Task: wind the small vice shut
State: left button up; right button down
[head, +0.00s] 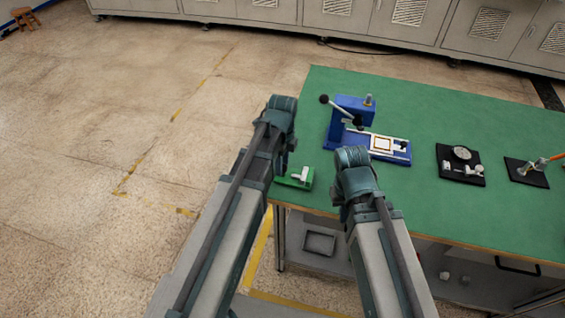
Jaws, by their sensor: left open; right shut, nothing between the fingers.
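I cannot tell for sure which item is the small vice. A black plate (470,178) at the right carries a round grey wheel (461,153) and small pale blocks, perhaps the vice; the gap between the blocks is too small to judge. A small bright green block (293,183) with a pale T-shaped piece on top sits at the table's near left corner. My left gripper (282,168) is open, just left of and above that green block. My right gripper (341,198) is shut and empty, right of the green block and over the near edge. Its fingertips are mostly hidden.
A blue press-like fixture (346,121) with a black-knobbed lever stands on the green table (450,110). A second black plate (526,176) holds an orange-handled device. A grey tray (319,243) lies on the shelf below. The table's far part is clear.

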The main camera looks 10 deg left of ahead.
pick_arm(q)
jog(key=shift+r, duration=0.1)
notch_tip(320, 180, up, 14)
jog(key=p, duration=1.3)
jog(key=shift+f+p, duration=0.2)
jog(key=shift+p, duration=0.2)
jog(key=s+d+n+y, duration=0.1)
jog(key=s+d+n, duration=0.7)
jog(key=s+n, duration=0.6)
jog(key=shift+d+f+n+b, duration=0.35)
jog(key=shift+d+n+b, duration=0.05)
jog(key=shift+n, duration=0.7)
